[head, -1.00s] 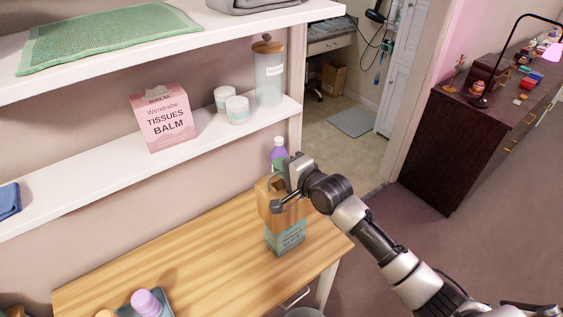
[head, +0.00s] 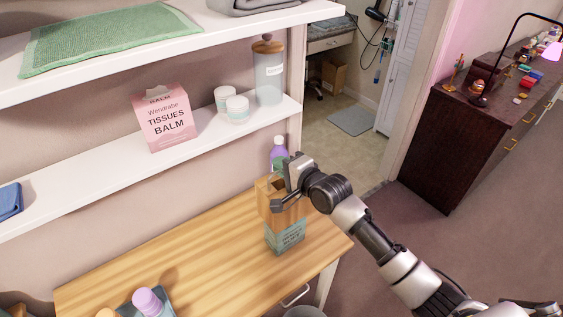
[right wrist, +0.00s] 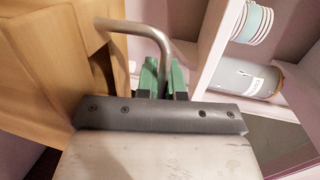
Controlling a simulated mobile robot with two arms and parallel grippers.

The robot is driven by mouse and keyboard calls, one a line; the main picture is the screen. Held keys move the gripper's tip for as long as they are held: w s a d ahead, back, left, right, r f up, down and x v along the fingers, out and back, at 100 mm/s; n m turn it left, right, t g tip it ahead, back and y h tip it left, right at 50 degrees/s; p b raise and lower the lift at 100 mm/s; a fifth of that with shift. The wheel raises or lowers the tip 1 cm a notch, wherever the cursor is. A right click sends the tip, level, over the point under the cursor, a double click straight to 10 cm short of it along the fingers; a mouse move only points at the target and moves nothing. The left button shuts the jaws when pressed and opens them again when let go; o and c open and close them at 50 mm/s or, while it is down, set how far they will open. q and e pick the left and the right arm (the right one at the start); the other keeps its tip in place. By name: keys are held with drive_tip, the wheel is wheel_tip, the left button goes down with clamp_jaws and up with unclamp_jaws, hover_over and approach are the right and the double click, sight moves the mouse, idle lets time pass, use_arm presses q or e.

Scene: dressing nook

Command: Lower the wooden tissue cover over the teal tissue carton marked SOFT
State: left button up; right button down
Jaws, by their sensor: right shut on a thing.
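The wooden tissue cover (head: 289,216) is in the head view near the right end of the wooden table, with a dark opening in its top. The teal tissue carton (head: 287,238) shows only its lower part, below the cover's lower edge; its upper part is hidden. The cover seems to be partly around the carton. My right gripper (head: 279,188) is at the cover's top and shut on it. In the right wrist view the green fingertips (right wrist: 163,78) close on a curved metal bar beside the wooden cover (right wrist: 45,55). My left gripper is not in view.
A purple-capped bottle (head: 279,148) stands just behind the cover. A white shelf (head: 100,195) above the table (head: 200,262) holds a pink tissue box (head: 165,118), two jars and a canister (head: 268,75). A tray with a purple-topped bottle (head: 147,300) is at the front left. The table's middle is clear.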

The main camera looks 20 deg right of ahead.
sight(281, 184)
drive_tip(key=shift+r+p, duration=0.1)
drive_tip(key=shift+p, duration=0.45)
idle(0.8)
idle(0.3)
drive_tip(key=shift+f+b, duration=0.3)
drive_tip(key=shift+f, duration=0.15)
drive_tip(key=shift+f+b, duration=2.05)
drive_tip(key=shift+f, duration=1)
drive_tip(key=shift+f+b, duration=3.25)
drive_tip(key=shift+f, duration=1.05)
drive_tip(key=c, duration=1.2)
unclamp_jaws()
